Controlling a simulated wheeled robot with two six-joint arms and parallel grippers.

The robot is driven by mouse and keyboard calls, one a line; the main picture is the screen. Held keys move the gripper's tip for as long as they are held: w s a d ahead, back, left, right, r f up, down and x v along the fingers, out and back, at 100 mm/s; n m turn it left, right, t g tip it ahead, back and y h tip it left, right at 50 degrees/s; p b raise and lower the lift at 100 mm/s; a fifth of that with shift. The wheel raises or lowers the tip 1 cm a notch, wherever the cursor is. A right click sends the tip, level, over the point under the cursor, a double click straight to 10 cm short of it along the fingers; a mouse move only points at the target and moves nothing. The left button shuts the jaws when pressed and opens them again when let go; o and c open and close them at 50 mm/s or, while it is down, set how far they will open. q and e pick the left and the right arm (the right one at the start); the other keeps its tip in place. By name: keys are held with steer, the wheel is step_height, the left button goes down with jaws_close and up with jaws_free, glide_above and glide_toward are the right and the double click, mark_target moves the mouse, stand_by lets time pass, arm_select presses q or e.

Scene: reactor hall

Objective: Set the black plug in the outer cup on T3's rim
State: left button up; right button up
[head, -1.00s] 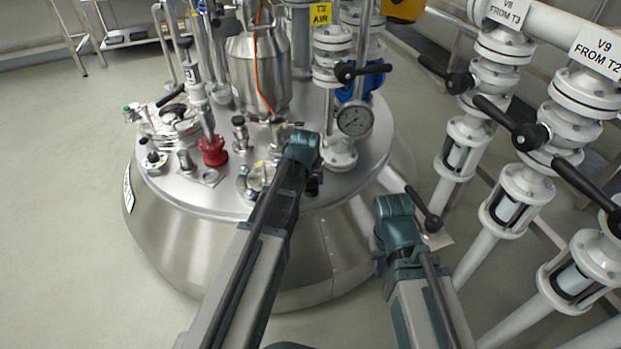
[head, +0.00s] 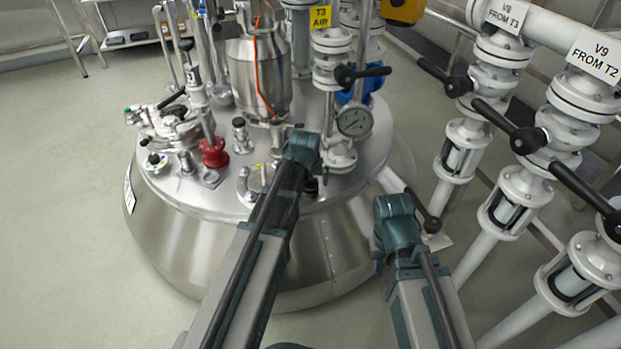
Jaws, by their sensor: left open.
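T3 is the steel vessel (head: 235,245) with a wide domed lid. My left arm reaches over its front rim, and its teal end joint hides part of the lid. My left gripper (head: 311,187) shows only as a dark patch beside that arm, low over the rim, and the jaws are open. I cannot make out the black plug for sure; it may be part of this patch or hidden behind the arm. The outer cup cannot be told apart from the small rim fittings. My right arm is bent right of the vessel, its fingers hidden.
A red fitting (head: 213,153), a steel fitting (head: 257,178) and a round hatch (head: 170,128) stand on the lid. A pressure gauge (head: 354,121) and a white valve stack (head: 333,75) rise behind my left arm. White pipes with black-handled valves (head: 528,138) crowd the right. The left floor is clear.

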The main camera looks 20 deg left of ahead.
arm_select(q)
steer(key=p+v, duration=1.1)
steer(key=v, duration=0.2)
steer(key=shift+d, duration=0.15)
steer(key=s+d+f+m+g, duration=0.1)
steer(key=s+d+m+g, duration=0.15)
steer(key=s+d, duration=0.5)
steer(key=s+d+f+m+g, duration=0.1)
steer(key=s+d+m+g, duration=0.3)
steer(key=s, duration=0.7)
step_height(320, 180, up, 29)
steer(key=d+n+t+p, duration=0.1)
steer(key=t+p, duration=0.1)
steer(key=p, duration=2.7)
steer(key=shift+s+y, duration=0.2)
steer(key=shift+y, duration=0.2)
steer(key=shift+r+n, duration=0.15)
steer(key=shift+n, duration=0.1)
